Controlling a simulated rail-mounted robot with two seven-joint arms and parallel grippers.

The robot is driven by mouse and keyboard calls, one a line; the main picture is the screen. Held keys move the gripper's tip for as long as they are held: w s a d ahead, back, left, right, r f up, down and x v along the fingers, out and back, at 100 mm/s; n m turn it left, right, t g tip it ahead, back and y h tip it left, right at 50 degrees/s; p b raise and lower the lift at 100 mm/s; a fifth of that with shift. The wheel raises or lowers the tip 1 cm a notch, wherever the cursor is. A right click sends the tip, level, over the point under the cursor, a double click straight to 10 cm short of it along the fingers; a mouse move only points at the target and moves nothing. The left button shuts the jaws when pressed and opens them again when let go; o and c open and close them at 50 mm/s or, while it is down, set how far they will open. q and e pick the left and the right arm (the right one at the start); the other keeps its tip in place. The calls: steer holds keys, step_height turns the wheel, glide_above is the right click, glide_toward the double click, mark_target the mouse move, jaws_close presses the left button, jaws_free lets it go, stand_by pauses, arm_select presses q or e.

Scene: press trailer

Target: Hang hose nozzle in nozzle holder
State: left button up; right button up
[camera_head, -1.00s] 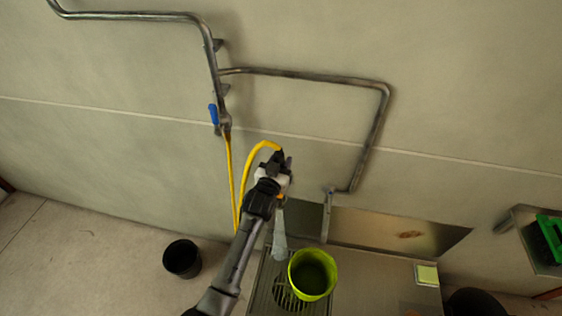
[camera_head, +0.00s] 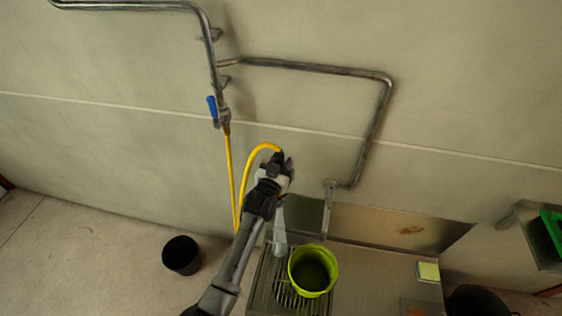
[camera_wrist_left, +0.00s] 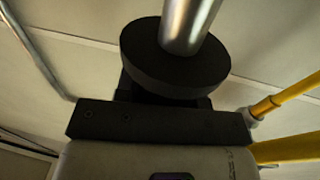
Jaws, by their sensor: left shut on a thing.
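My left gripper (camera_head: 281,164) is raised in front of the wall and shut on the hose nozzle (camera_head: 279,156). The nozzle is small, dark and mostly hidden by the gripper. The yellow hose (camera_head: 247,176) arches into it from the left. In the left wrist view a black disc (camera_wrist_left: 170,72) with a bright metal tube (camera_wrist_left: 190,22) lies just beyond the gripper's dark front. It looks like part of the held nozzle. The hose also shows there at the right (camera_wrist_left: 288,150). I cannot make out a nozzle holder for certain. My right gripper is not in view.
Metal pipes (camera_head: 305,67) run along the wall, with a blue-handled valve (camera_head: 212,106). Below stand a yellow-green bucket (camera_head: 297,279) on a grated drain and a black bucket (camera_head: 181,255) on the floor. A pale upright shape (camera_head: 279,232) hangs below the gripper, unclear.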

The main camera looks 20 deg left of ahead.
arm_select(q)
steer(key=shift+f+b, duration=0.7)
steer(key=shift+f, duration=0.6)
stand_by(0.7)
steer(key=shift+p, duration=0.65)
stand_by(0.5)
steer(key=shift+f, duration=0.1)
stand_by(0.3)
